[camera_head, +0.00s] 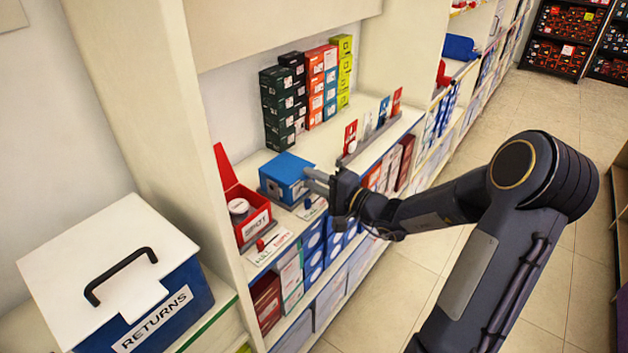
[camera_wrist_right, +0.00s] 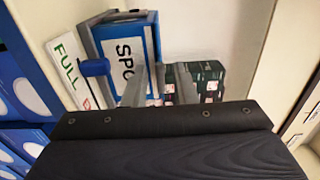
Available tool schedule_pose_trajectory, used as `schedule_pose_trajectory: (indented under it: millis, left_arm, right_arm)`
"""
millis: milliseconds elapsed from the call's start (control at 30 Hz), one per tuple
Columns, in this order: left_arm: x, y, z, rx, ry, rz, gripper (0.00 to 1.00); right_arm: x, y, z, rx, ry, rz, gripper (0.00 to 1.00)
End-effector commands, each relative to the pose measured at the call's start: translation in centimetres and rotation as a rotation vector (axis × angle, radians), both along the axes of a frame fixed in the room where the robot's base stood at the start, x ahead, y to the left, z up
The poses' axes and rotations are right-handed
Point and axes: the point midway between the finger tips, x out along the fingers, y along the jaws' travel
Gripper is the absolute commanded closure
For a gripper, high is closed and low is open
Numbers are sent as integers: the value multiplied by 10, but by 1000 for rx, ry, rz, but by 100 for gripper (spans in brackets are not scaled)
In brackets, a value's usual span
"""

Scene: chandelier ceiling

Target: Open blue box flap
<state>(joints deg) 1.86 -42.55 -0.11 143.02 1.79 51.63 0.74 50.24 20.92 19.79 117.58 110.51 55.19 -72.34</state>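The blue box (camera_head: 286,172) sits on the shelf counter with its flat blue top closed. My right gripper (camera_head: 316,182) is at its right front side, close to the box; whether it touches cannot be told. In the right wrist view the blue box (camera_wrist_right: 152,38) shows its white label with "SPO" readable, partly hidden by a finger. There, the two grey fingers of my right gripper (camera_wrist_right: 160,85) stand apart with nothing seen between them. My left gripper is not in view.
Left of it stands a red box (camera_head: 253,228) with its flap raised and a round white item inside. A blue knob (camera_wrist_right: 96,67) and a "FULL" card (camera_wrist_right: 69,70) are beside the blue box. Stacked shoe boxes (camera_head: 278,108) stand behind. A returns bin (camera_head: 180,303) is at left.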

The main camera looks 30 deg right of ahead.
Motion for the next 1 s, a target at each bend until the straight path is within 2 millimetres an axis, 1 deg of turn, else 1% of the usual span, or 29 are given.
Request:
schedule_pose_trajectory:
  millis: [233,267,433,800,933,1000]
  left_arm:
    - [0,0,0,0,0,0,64]
    - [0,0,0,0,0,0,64]
    - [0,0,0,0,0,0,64]
    - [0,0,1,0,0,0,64]
    - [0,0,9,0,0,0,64]
    - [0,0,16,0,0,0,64]
  right_arm:
    - [1,1,0,0,0,0,75]
    - [1,1,0,0,0,1,78]
    - [1,1,0,0,0,1,100]
    - [1,0,1,-1,3,1,100]
    - [1,-4,6,-10,20,1,100]
    - [1,-8,11,-19,40,0,100]
